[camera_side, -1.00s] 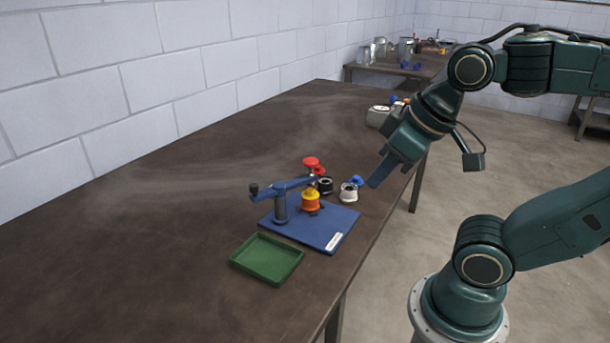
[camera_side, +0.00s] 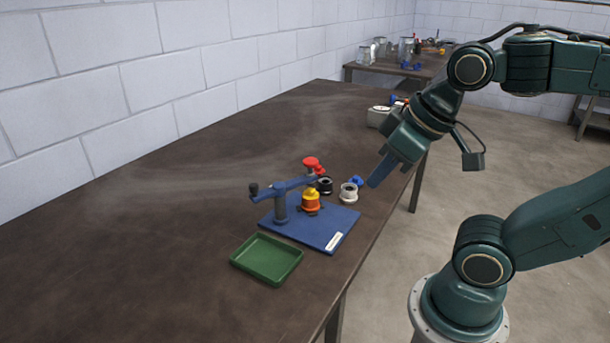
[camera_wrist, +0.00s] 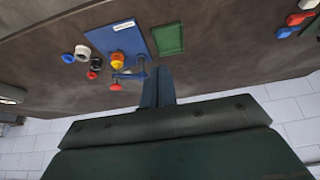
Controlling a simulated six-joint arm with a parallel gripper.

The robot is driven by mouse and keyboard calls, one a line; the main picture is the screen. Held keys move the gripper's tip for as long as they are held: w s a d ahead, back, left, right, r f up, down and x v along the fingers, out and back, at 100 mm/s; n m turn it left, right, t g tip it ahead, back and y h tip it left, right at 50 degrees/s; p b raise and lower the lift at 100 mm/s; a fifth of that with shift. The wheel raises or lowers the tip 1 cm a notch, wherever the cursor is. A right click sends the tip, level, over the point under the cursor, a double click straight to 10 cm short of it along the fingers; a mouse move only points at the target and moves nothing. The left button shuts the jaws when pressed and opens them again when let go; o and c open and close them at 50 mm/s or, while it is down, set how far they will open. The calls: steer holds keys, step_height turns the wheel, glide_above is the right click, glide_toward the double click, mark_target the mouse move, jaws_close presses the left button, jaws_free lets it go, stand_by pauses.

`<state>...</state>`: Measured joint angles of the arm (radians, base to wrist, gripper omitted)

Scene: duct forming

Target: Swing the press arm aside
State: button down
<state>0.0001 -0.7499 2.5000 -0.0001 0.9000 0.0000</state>
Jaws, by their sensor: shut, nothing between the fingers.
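The blue press arm (camera_side: 285,186) spans from a blue post (camera_side: 281,208) on a blue base plate (camera_side: 330,228). The press arm also shows in the wrist view (camera_wrist: 130,75). My gripper (camera_side: 374,184) is shut and empty, above the table's right edge, to the right of the press and apart from it. Its fingers also show in the wrist view (camera_wrist: 158,84).
A green tray (camera_side: 267,260) lies in front of the plate. A black ring part (camera_side: 325,186) and a white ring part (camera_side: 348,194) stand behind the plate, with a blue piece (camera_side: 357,180) beside them. The table's left side is clear. A white device (camera_side: 379,116) sits farther back.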

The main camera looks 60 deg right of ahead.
steer(key=c, duration=2.2)
jaws_free()
steer(key=c, duration=1.4)
jaws_free()
steer(key=shift+w+r, duration=0.1)
steer(key=shift+c, duration=0.2)
steer(key=shift+o, duration=0.9)
steer(key=shift+w+r, duration=0.15)
steer(key=shift+w, duration=0.05)
steer(key=w+r+m+g, duration=0.2)
steer(key=w+r+m, duration=0.15)
steer(key=w, duration=0.45)
steer(key=m+g, duration=0.4)
steer(key=m, duration=0.2)
glide_above(253, 184)
step_height(253, 184, down, 4)
steer(key=shift+s+n, duration=0.1)
steer(key=shift+n, duration=0.15)
step_height(253, 184, down, 14)
steer(key=shift+r, duration=0.15)
